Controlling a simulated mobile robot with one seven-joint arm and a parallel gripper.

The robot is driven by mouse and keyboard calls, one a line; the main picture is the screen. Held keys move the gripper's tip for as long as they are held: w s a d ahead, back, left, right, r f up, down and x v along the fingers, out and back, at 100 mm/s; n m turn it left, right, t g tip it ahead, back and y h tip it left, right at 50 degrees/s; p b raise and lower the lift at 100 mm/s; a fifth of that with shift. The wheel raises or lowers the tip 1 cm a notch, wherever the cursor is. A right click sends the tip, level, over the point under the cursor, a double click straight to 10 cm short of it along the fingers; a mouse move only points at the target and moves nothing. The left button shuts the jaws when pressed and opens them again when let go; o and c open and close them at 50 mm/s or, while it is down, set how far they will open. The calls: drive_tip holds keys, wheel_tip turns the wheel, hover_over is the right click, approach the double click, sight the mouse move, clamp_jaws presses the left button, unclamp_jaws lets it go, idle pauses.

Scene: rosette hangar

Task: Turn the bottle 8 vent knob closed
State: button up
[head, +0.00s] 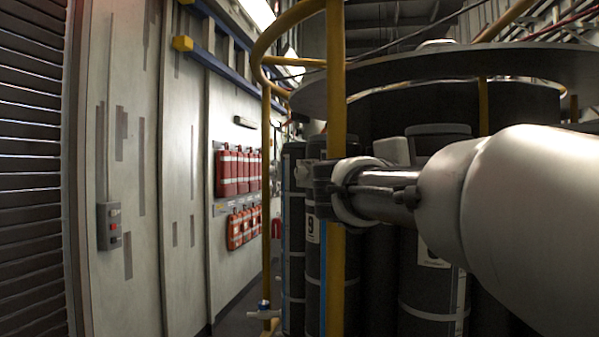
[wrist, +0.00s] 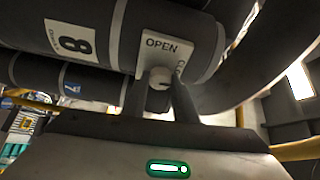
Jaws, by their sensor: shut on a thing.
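Bottle 8 (wrist: 150,18) is a dark cylinder with light bands and a white label (wrist: 74,42) marked 8 in the wrist view. A white plate (wrist: 172,45) on it reads OPEN, with a second word running down its right side, partly hidden by a finger. The pale vent knob (wrist: 160,76) sits at the plate's lower edge. My gripper (wrist: 160,90) is shut on the knob, one dark finger on each side. I cannot tell which word the knob points to. In the head view my gripper (head: 323,190) is by the dark bottles; the knob is hidden there.
A yellow post (head: 336,90) and curved rail stand close beside my gripper. A dark ring (head: 450,68) passes above the bottles. Another bottle labelled 7 (wrist: 75,80) lies alongside in the wrist view. Red canisters (head: 238,172) hang on the left wall.

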drive_tip(key=shift+m+g, duration=0.3)
drive_tip(key=shift+m, duration=0.3)
drive_tip(key=o, duration=1.1)
drive_tip(key=shift+c, duration=0.2)
drive_tip(key=v, duration=1.2)
drive_tip(key=shift+r, duration=0.15)
drive_tip(key=shift+d, duration=0.1)
